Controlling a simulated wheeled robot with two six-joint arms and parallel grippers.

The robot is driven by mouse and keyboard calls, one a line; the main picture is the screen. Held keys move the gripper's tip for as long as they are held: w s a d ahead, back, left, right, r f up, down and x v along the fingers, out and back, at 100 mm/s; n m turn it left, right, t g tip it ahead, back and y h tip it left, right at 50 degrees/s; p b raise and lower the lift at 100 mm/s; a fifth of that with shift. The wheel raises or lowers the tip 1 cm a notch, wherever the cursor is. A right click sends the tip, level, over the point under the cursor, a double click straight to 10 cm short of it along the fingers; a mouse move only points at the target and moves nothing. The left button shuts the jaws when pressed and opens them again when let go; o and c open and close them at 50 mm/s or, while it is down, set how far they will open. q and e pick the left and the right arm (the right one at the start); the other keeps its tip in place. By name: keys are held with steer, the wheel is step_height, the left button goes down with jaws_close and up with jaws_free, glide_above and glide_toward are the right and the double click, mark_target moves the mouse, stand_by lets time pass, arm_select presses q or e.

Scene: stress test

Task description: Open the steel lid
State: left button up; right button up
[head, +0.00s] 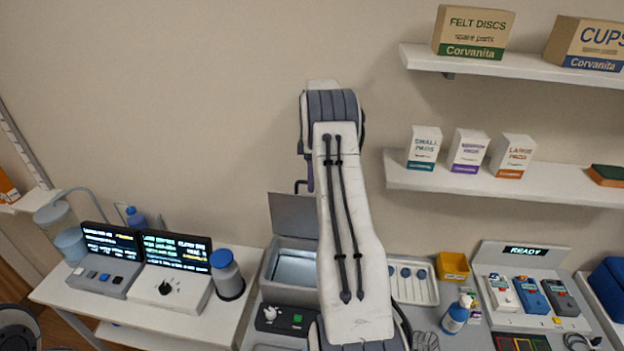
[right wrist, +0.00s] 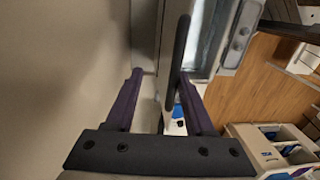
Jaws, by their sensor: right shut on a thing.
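The steel lid (head: 292,215) stands raised at the back of a grey steel box (head: 286,294) in the head view. The box's inside shows below it, left of my right arm. A dark handle (head: 298,185) shows at the lid's top edge. My right gripper (head: 308,174) is up at this handle, mostly hidden behind my arm. In the right wrist view its purple fingers (right wrist: 160,74) stand on either side of a long dark bar (right wrist: 179,60), the handle, and it is shut on it. My left gripper is out of view.
Left of the box are a blue-capped jar (head: 228,276) and two display units (head: 175,272). To the right are a tray of round-headed tools (head: 412,284), a yellow bin (head: 453,266) and a charging dock (head: 522,285). Shelves (head: 490,185) with boxes hang at the right wall.

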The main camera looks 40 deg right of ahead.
steer(key=shift+w+r, duration=0.2)
steer(key=shift+r, duration=0.05)
stand_by(0.3)
step_height(320, 180, up, 10)
steer(key=b, duration=0.2)
steer(key=shift+w+d, duration=0.15)
steer(key=shift+d, duration=0.2)
stand_by(0.4)
